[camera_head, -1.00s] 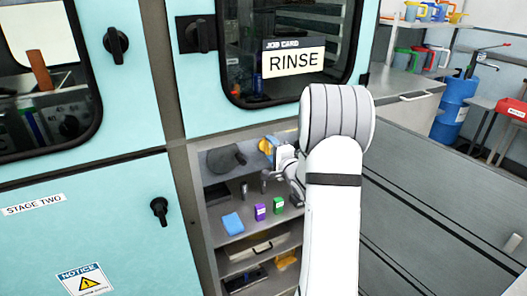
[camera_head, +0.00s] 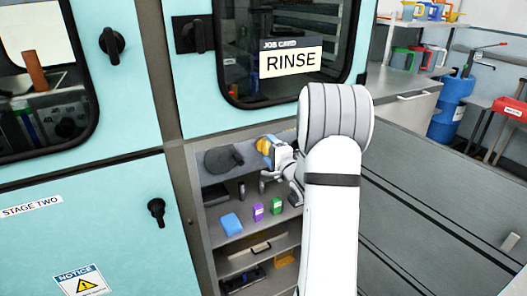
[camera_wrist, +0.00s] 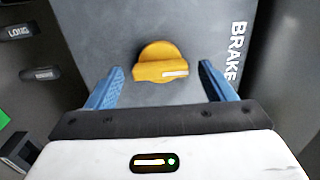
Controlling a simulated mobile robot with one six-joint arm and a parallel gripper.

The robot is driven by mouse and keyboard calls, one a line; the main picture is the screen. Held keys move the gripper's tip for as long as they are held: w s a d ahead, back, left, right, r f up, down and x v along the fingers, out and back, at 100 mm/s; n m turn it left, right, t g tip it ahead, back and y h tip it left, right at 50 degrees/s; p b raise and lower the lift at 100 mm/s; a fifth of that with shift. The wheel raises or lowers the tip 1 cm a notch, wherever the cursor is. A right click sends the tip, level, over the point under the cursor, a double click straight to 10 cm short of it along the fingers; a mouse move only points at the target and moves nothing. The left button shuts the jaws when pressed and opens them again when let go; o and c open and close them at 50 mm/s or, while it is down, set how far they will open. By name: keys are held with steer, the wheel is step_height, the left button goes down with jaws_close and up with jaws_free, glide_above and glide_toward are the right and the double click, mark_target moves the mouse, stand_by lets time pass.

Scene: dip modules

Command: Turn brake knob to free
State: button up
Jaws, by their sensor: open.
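The brake knob (camera_wrist: 161,63) is a yellow round knob with a raised grip bar and a white mark at the bar's right end. It sits on a grey panel lettered BRAKE (camera_wrist: 237,52) in the wrist view. My gripper (camera_wrist: 160,78) is open, with one blue finger to the left of the knob and one to the right. Both fingers appear apart from it. In the head view the yellow knob (camera_head: 263,146) shows beside my gripper (camera_head: 272,150) at the top of the open compartment. No FREE label is readable.
Shelves below hold a blue block (camera_head: 231,224), a purple box (camera_head: 258,211) and a green box (camera_head: 277,205). A dark round part with a handle (camera_head: 223,158) is left of the knob. A RINSE card (camera_head: 291,61) hangs on the window above.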

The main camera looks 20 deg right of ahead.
steer(key=s, duration=0.7)
steer(key=shift+d, duration=0.15)
steer(key=s+a+r+n+g+h+p, duration=0.3)
steer(key=s+a+r+n+g+p, duration=0.4)
steer(key=a, duration=0.3)
steer(key=s+a+r+n+g+y+p, duration=0.1)
steer(key=s+a+n+g, duration=0.3)
steer(key=s, duration=0.6)
steer(key=s+a+r+n+g+y+p, duration=0.1)
steer(key=s+a+r+n+g+p, duration=0.1)
steer(key=s+a+n, duration=0.4)
steer(key=s+a+r+g, duration=0.1)
steer(key=s+a+g, duration=0.1)
steer(key=s, duration=0.3)
steer(key=shift+r+n, duration=0.25)
steer(key=shift+n, duration=0.15)
